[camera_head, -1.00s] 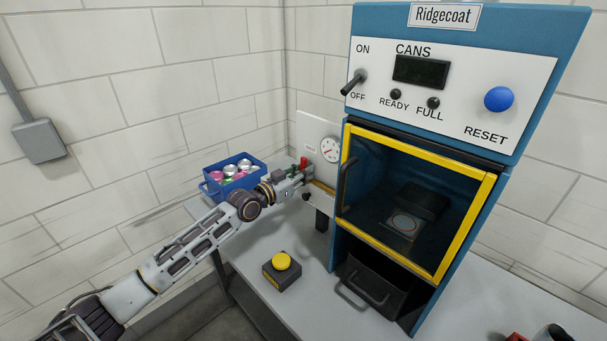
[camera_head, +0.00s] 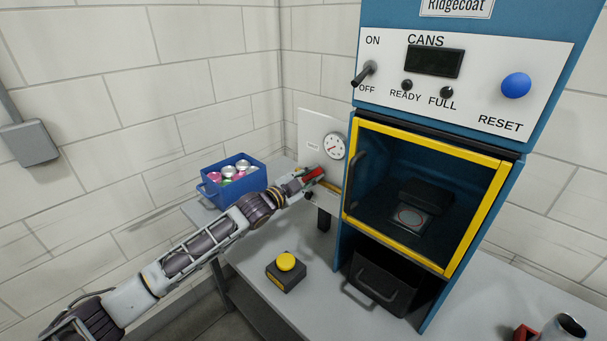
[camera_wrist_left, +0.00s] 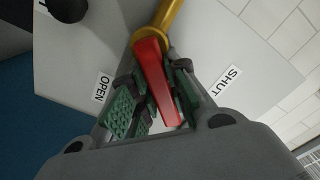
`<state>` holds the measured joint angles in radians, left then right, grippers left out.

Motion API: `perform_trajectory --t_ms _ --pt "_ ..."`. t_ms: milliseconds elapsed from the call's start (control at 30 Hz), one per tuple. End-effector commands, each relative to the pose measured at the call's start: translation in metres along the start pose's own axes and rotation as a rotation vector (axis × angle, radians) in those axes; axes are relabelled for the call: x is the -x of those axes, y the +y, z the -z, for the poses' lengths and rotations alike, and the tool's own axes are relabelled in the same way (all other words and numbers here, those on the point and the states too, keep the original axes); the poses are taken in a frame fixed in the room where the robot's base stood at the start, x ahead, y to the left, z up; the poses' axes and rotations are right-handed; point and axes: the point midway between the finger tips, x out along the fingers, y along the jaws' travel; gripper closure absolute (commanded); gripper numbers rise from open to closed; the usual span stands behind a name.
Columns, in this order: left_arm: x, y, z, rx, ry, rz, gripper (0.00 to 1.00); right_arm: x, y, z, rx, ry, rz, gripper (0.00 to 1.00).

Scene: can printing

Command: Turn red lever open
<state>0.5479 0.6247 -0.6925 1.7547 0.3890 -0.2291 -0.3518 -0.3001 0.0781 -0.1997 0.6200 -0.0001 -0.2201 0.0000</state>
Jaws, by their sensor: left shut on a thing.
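The red lever (camera_head: 314,174) is on a brass fitting on the white panel left of the machine, below the round gauge. In the left wrist view the red lever (camera_wrist_left: 157,82) lies between my green-padded fingers, its handle pointing between the OPEN label (camera_wrist_left: 102,87) and the SHUT label (camera_wrist_left: 226,80). My left gripper (camera_head: 307,180) is shut on the lever; in the wrist view the left gripper (camera_wrist_left: 158,95) has a finger on either side of it. The gripper partly hides the lever in the head view. My right gripper is not in view.
A blue crate of cans (camera_head: 213,188) stands behind my left arm. A yellow button on a black box (camera_head: 286,264) is on the table in front. The blue machine with a yellow-framed door (camera_head: 352,180) and a black bin (camera_head: 377,295) stands to the right.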

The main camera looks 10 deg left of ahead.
Motion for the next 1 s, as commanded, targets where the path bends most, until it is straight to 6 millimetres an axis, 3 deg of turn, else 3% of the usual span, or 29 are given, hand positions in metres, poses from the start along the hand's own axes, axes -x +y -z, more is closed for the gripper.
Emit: perform_trajectory --t_ms 600,1000 --pt "-0.004 0.022 -0.002 -0.545 -0.001 -0.001 1.0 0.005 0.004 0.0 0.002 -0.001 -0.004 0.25" --pt "-0.004 0.029 -0.007 -0.775 -0.002 -0.002 1.0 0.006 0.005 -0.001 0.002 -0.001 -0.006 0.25"
